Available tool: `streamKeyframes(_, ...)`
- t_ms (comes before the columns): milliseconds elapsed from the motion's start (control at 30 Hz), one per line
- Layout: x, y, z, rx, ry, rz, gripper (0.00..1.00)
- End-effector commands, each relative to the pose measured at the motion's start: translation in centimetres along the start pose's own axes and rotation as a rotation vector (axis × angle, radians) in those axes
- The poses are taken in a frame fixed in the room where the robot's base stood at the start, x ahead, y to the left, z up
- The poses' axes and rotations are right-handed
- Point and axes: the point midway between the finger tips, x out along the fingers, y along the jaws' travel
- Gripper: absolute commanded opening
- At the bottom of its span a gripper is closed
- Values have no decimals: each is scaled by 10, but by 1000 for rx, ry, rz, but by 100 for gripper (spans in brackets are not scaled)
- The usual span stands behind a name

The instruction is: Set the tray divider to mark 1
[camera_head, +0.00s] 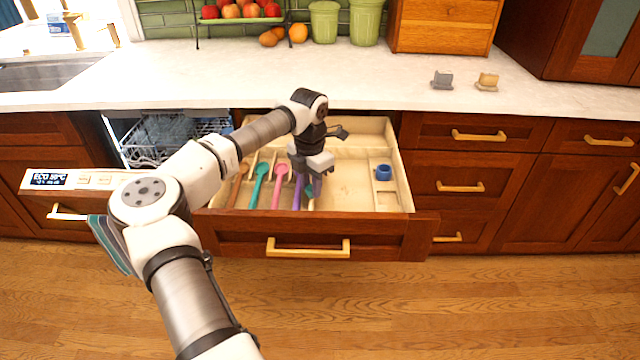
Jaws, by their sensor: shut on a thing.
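The pulled-out drawer (222,223) holds a pale wooden tray (402,182) with thin dividing strips. My gripper (313,180) reaches down into it, at the right end of the row of utensils. It is shut, apparently on the tray divider (311,204), most of which is hidden behind the fingers. The marks on the tray are too small to read from here.
Brown, teal, pink and purple utensils (279,180) lie left of my gripper. A small blue ring-like piece (383,172) sits in the tray's right part. The dishwasher (165,140) stands open at left. Two small holders (443,80) are on the counter.

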Motion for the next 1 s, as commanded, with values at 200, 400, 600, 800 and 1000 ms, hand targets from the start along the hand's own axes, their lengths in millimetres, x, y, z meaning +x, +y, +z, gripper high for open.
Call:
streamKeyframes(200, -1, 4, -3, -7, 7, 7, 36)
streamKeyframes(400, 0, 3, -2, -5, 5, 5, 49)
streamKeyframes(600, -2, 2, -2, -4, 4, 5, 49)
streamKeyframes(800, -24, 2, -1, -4, 3, 8, 49)
streamKeyframes(1000, -70, 3, -1, -6, 3, 10, 49)
